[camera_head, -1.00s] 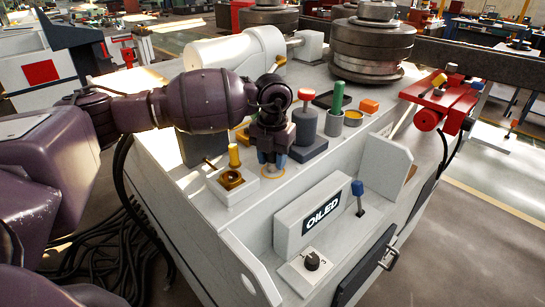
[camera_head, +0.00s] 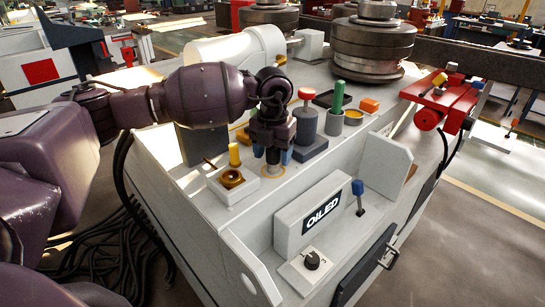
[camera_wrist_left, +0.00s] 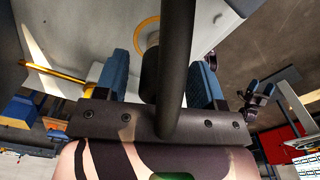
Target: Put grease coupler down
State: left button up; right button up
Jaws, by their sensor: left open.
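My left gripper (camera_head: 272,155) is open, pointing down over the near part of the white machine top. A small dark cylinder, which looks like the grease coupler (camera_head: 272,157), stands between its blue fingers, with gaps at the sides. Its base appears to be within a yellow ring (camera_head: 272,171) on the surface; exact contact is hard to see. In the left wrist view the open fingers (camera_wrist_left: 163,60) are apart on either side of dark, rod-like bodies, and the yellow ring (camera_wrist_left: 147,33) shows partly behind these.
A white block with a brass fitting (camera_head: 232,178) and a yellow peg (camera_head: 234,154) stand close left. A red-topped grey cylinder (camera_head: 306,117) stands close right. A green bottle (camera_head: 338,96), the OILED sign box (camera_head: 312,215) and a blue-knobbed lever (camera_head: 358,190) are nearby.

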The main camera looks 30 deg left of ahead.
pick_arm(q)
notch_tip(320, 180, up, 9)
jog(key=shift+r+b, duration=0.15)
jog(key=shift+b, duration=0.35)
jog(key=shift+r, duration=0.8)
pick_arm(e)
jog(key=shift+s+f, duration=0.1)
jog(key=shift+f, duration=0.7)
jog(key=shift+r, duration=0.1)
